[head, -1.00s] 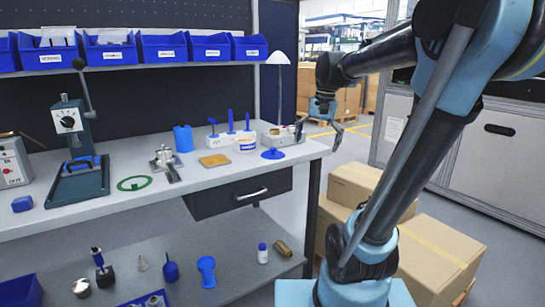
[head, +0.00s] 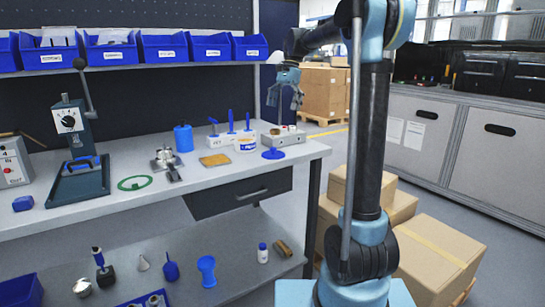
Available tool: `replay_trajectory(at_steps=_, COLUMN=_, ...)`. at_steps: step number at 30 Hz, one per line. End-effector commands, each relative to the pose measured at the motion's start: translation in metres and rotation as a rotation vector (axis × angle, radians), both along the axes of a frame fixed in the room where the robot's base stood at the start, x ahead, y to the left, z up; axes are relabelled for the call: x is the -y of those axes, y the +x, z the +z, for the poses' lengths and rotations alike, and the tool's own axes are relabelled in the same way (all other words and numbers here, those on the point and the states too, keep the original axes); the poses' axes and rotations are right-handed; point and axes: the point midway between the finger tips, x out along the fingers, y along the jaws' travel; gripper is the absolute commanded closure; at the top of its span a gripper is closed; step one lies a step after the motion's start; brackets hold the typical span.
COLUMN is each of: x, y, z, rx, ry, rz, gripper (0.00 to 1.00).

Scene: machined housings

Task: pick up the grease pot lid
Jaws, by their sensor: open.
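A small blue disc with a raised knob (head: 273,154), which looks like the grease pot lid, lies flat near the right end of the workbench top. A white pot with a blue label (head: 246,143) stands just left of it. My gripper (head: 284,102) hangs in the air above the bench's right end, higher than the blue disc. Its fingers point down, spread apart, with nothing between them. My gripper is clear of the disc, and the disc is fully visible.
A metal block (head: 284,136) sits right behind the disc. Blue-handled tools (head: 230,122) stand to the left, beside a tan pad (head: 214,160). Blue bins (head: 163,47) line the shelf above. The bench top (head: 235,178) in front of the disc is bare.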

Motion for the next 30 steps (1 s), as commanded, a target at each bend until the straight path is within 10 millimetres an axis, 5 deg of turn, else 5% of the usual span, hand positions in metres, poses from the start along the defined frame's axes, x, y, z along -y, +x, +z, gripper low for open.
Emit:
replay_trajectory(at_steps=18, x=-0.019, y=-0.020, z=-0.098, rx=0.001, ry=0.001, rz=0.002, gripper=0.01)
replay_trajectory(at_steps=30, x=-0.026, y=-0.031, z=-0.127, rx=0.001, ry=0.001, rz=0.001, gripper=0.01)
